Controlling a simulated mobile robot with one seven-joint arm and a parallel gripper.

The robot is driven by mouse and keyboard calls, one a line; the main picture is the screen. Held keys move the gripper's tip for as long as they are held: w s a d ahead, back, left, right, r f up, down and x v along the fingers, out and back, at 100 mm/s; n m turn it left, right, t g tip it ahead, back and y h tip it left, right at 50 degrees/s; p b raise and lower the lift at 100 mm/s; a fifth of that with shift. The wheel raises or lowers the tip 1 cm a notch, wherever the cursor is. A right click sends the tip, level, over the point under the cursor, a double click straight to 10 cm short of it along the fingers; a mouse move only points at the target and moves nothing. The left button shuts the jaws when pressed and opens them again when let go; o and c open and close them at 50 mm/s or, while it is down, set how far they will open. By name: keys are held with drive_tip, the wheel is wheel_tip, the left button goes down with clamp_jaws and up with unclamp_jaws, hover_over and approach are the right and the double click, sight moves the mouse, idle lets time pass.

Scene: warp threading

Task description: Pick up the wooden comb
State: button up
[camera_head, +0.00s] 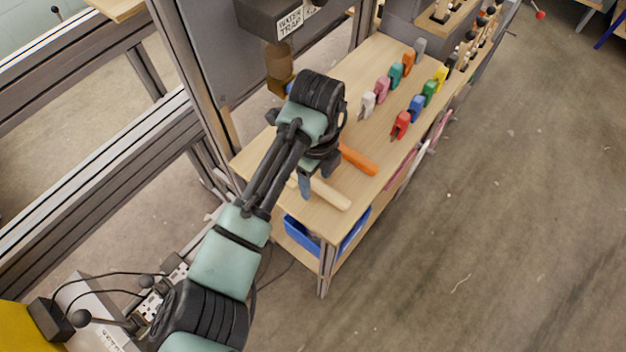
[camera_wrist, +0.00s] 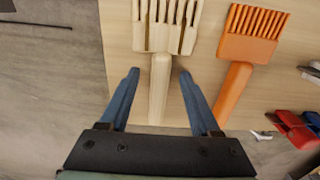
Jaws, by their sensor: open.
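The pale wooden comb (camera_wrist: 159,92) lies on the bench top, its tines pointing to the top of the wrist view and its handle toward my gripper. My gripper (camera_wrist: 159,72) is open, with one blue finger on each side of the handle, just below the tined head. I see gaps between the fingers and the handle; I cannot tell the height of the fingertips above the bench.
An orange comb (camera_wrist: 237,85) lies close to the right of the wooden one. Several coloured clamps, including a red one (camera_head: 401,125), stand farther along the bench (camera_head: 350,145). A water trap (camera_head: 279,65) hangs nearby. A blue bin (camera_head: 300,236) sits on the lower shelf.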

clamp_jaws()
drive_tip(key=shift+r, duration=0.15)
idle(0.4)
